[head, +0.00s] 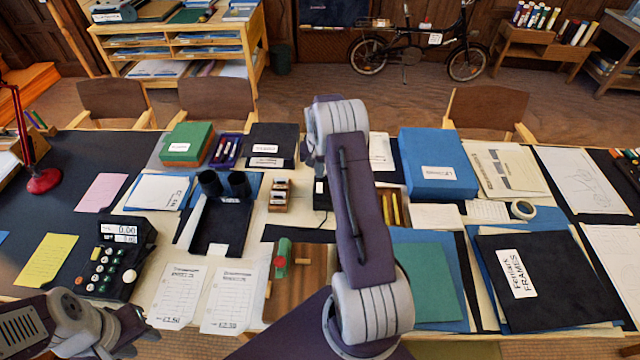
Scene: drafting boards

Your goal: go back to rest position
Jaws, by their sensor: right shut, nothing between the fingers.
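My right arm rises from the bottom centre over the table and bends at a grey ribbed joint above the table's far part. My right gripper (314,160) is at its far end, mostly hidden by the arm, shut and empty. My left gripper (128,335) is low at the bottom left, by the table's near edge, just below the black card terminal. It is dark and partly cut off, and I cannot tell whether its jaws are open. I see nothing held in it.
The long table holds a card terminal (118,258), price sheets (174,296), a wooden board (299,285), a blue box (437,165), a black portfolio (540,300) and a tape roll (522,209). A red lamp (43,181) stands left. Chairs (487,110) line the far side.

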